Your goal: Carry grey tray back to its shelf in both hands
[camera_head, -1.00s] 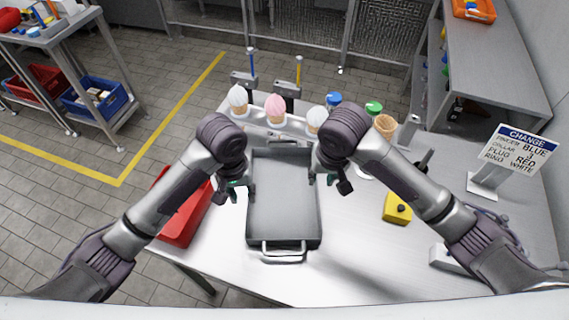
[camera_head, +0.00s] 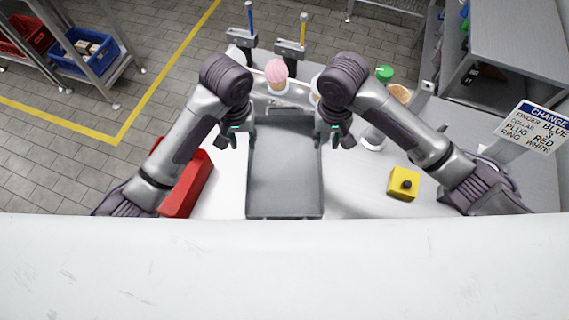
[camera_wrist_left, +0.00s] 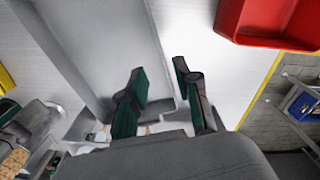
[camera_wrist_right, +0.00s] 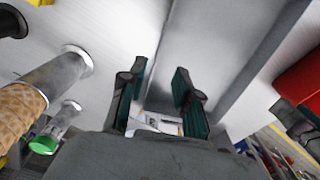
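The grey tray (camera_head: 284,190) lies on the white table, its length pointing away from me. Its near end and near handle are hidden behind a white surface at the bottom of the head view. My left gripper (camera_head: 236,138) is at the tray's left wall near the far end. In the left wrist view its green-padded fingers (camera_wrist_left: 158,92) are apart, on either side of the wall. My right gripper (camera_head: 336,136) is at the right wall, opposite. In the right wrist view its fingers (camera_wrist_right: 160,92) are also apart, with the wall line between them. I cannot tell whether pads touch the tray.
A red bin (camera_head: 188,184) stands close left of the tray. A yellow box with a black knob (camera_head: 403,183) is to the right. A rack with a pink cone (camera_head: 276,75) stands beyond the far end. A sign (camera_head: 535,132) is at the right; open floor lies left.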

